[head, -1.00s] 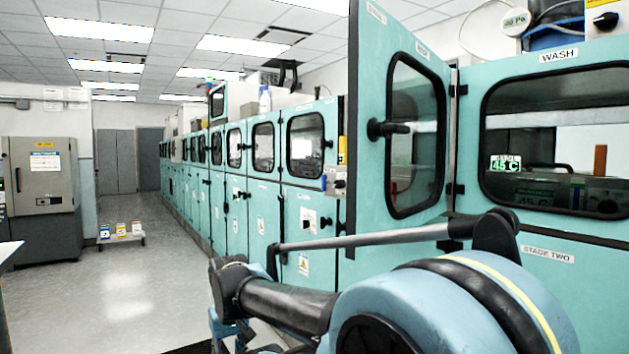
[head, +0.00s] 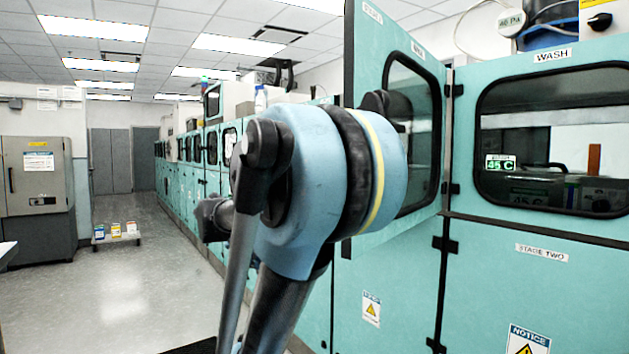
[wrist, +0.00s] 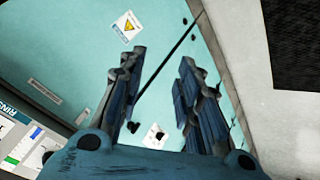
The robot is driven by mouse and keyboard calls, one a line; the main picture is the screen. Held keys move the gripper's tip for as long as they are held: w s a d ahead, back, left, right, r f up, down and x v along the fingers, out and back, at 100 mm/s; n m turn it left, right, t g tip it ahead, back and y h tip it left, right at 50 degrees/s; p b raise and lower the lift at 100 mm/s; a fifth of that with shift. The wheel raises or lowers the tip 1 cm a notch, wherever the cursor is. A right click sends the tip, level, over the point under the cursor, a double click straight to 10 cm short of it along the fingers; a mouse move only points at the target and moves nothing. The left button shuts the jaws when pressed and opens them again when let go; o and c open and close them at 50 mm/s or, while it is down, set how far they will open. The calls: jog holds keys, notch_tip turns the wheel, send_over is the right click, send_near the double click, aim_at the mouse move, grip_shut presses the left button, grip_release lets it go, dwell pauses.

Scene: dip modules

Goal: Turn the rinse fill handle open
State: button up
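My gripper (wrist: 157,66) is open and empty in the wrist view, its two dark blue fingers spread over teal cabinet fronts. A white plate with a small black part (wrist: 156,135) shows between the fingers, farther off. I cannot tell whether this is the rinse fill handle. A label reading "RINS" (wrist: 9,108) is partly cut off at the left edge of the wrist view. No contact with the fingers shows. In the head view my arm's large blue joint hides much of the cabinet row, and the handle cannot be made out there.
A teal door (head: 365,120) stands open beside my arm, its window and edge close to the joint. The wash cabinet (head: 600,240) is at the right. A low cart (head: 116,238) stands on the open floor (head: 125,300) at left, near a grey cabinet (head: 38,180).

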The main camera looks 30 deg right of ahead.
jog(key=w+d+r+m+h, duration=0.5)
jog(key=w+r, duration=0.4)
jog(key=r, duration=0.3)
jog(key=w+d+r+m+h, duration=0.4)
jog(key=w+d+r+h, duration=0.15)
jog(key=w+r, duration=0.45)
jog(key=d+r, duration=0.1)
jog(key=d, duration=1.6)
jog(key=shift+d+r+g+y, duration=0.2)
jog(key=shift+d+g+y, duration=0.05)
jog(key=shift+g+y, duration=0.2)
jog(key=shift+c, duration=0.6)
grip_shut()
